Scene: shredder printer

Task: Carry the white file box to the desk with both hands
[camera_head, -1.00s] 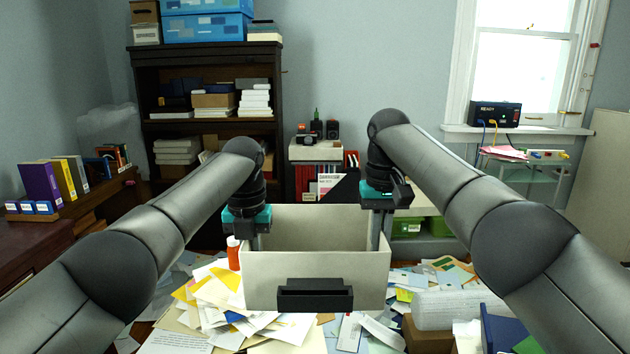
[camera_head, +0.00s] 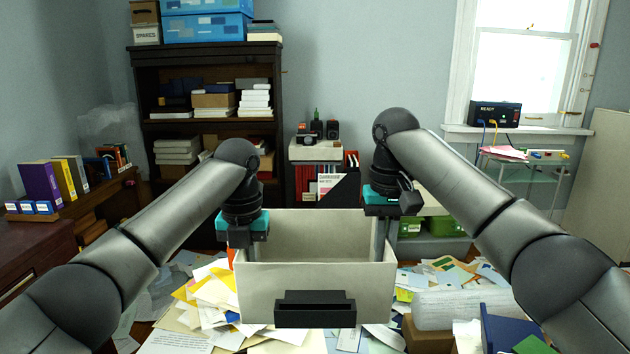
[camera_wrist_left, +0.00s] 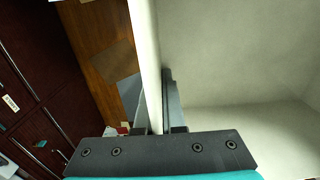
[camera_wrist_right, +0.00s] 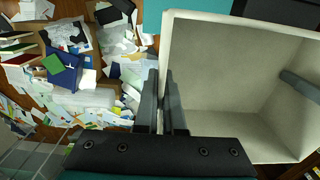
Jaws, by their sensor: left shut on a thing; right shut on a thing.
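The white file box (camera_head: 315,280) is upright and open at the top, with a dark handle plate (camera_head: 315,309) on its near face. It hangs in the middle of the head view, above the papers. My left gripper (camera_head: 248,250) is shut on the box's left wall; in the left wrist view its fingers (camera_wrist_left: 158,105) straddle the wall. My right gripper (camera_head: 385,245) is shut on the right wall; in the right wrist view its fingers (camera_wrist_right: 162,105) straddle the rim. The box's inside looks empty in the right wrist view. A dark brown desk (camera_head: 35,262) stands at the left.
Loose papers (camera_head: 190,325) cover the floor under the box. A dark bookcase (camera_head: 205,95) stands behind. Purple and yellow binders (camera_head: 55,182) stand at the left.

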